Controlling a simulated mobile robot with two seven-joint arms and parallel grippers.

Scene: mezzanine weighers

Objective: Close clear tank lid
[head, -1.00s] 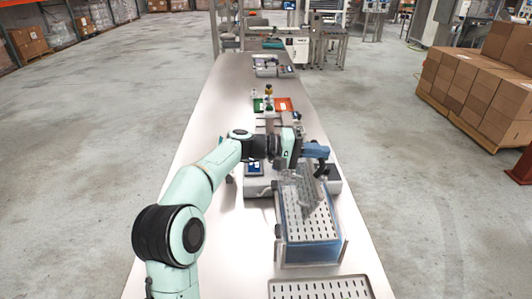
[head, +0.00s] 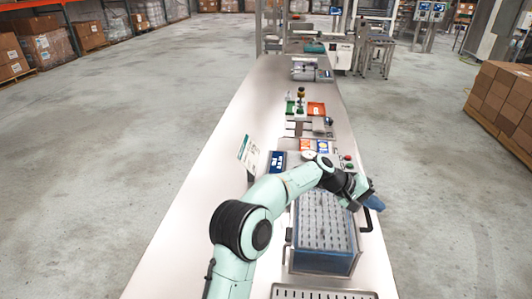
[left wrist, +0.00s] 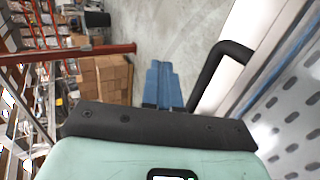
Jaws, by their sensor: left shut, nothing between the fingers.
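The clear tank (head: 322,262) with bluish walls stands on the bench, in the lower right of the head view. A slotted, hazy surface (head: 325,222) fills its top opening. No raised lid panel shows, but I cannot tell whether the lid lies fully seated. A black handle (head: 373,217) is at the tank's right side and also shows in the left wrist view (left wrist: 215,72). My left gripper (head: 374,203) is shut and empty beside this handle, at the tank's far right. Its blue fingers (left wrist: 163,88) point past the bench edge in the wrist view. My right gripper is out of view.
A slotted metal tray (head: 322,293) lies in front of the tank. Behind it are a blue display (head: 277,163), a small sign (head: 249,153), and red and green buttons (head: 348,160). The long bench (head: 225,150) is clear at left. Stacked boxes (head: 505,100) stand on the floor at right.

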